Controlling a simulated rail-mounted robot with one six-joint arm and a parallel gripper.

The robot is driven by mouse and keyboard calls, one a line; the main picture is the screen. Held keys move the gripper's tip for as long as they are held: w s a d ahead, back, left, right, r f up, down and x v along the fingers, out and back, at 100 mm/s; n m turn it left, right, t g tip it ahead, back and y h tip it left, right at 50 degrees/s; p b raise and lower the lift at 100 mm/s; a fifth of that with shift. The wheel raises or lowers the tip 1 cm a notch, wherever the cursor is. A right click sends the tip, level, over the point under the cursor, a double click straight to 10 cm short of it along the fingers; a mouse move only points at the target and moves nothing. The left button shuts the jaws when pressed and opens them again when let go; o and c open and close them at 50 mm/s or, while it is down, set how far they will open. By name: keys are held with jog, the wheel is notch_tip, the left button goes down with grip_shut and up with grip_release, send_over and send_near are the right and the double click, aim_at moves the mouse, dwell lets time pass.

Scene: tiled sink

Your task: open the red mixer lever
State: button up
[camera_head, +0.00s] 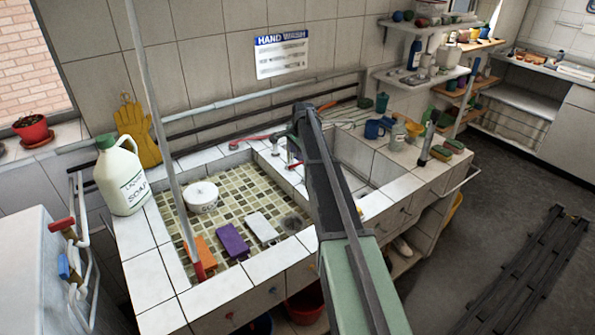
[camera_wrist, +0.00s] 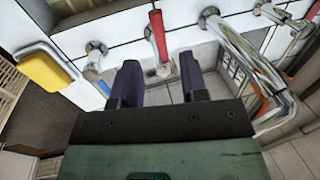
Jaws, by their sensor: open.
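A red lever (camera_wrist: 158,36) on a chrome fitting shows in the wrist view, just beyond the gap between my fingertips. My gripper (camera_wrist: 160,78) is open, its two dark fingers on either side of the line to the lever's chrome base. I cannot tell whether either finger touches it. A thick chrome pipe (camera_wrist: 245,60) curves just right of the right finger. My arm hides my fingertips there.
A second red piece (camera_wrist: 300,10) lies at the wrist view's upper right, and a yellow block (camera_wrist: 47,70) at its left. A soap jug (camera_head: 121,177) stands left.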

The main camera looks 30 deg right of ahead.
aim_at(296, 164)
jog(key=f+b, duration=0.2)
jog(key=f, duration=0.1)
jog(key=w+f+b, duration=0.1)
jog(key=f, duration=0.1)
jog(key=shift+f+b, duration=0.25)
jog(key=shift+b, duration=0.05)
jog(key=shift+r, duration=0.15)
grip_shut()
jog(key=shift+a, duration=0.1)
